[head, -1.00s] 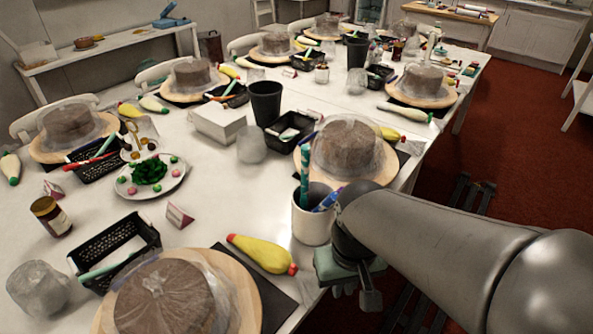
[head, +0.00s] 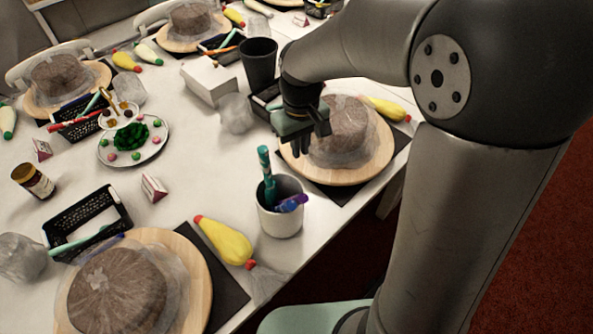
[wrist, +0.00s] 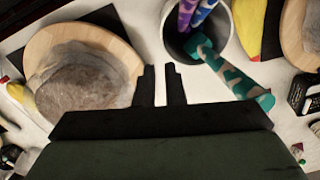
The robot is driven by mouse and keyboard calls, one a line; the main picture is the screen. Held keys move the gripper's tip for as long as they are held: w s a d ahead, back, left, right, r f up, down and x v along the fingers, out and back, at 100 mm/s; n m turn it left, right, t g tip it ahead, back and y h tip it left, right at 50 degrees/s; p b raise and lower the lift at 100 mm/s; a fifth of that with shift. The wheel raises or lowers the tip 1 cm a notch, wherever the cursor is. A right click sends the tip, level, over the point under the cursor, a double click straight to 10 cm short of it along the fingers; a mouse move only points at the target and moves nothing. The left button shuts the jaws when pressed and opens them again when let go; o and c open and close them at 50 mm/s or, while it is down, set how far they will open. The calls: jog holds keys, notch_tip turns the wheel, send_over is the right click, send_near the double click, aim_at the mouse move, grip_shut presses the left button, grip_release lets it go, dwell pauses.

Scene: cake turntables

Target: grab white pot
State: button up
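The white pot (head: 281,218) stands upright on the white table near its right edge, in the middle of the head view. It holds a teal patterned pen or tool (head: 266,175) and a purple one (head: 291,203). In the wrist view the pot (wrist: 172,42) shows at the top, its mouth toward the camera, with the tools sticking out. My gripper (head: 311,134) is above the table, beyond the pot, by a wrapped cake. Its fingers (wrist: 163,85) are narrowly apart with nothing between them, and they do not touch the pot.
A wrapped cake on a wooden turntable (head: 372,172) is right beside my gripper. A yellow piping bag (head: 225,241) and another turntable (head: 201,270) lie nearer. A black cup (head: 258,62), a white box (head: 209,80) and a black basket (head: 88,222) stand to the left.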

jog(key=p, duration=0.1)
send_over(298, 190)
notch_tip(298, 190, down, 11)
jog(key=shift+w+d+f+p, duration=0.1)
jog(key=shift+f+p, duration=0.9)
jog(key=shift+f, duration=2.15)
grip_shut()
jog(key=shift+r, duration=0.1)
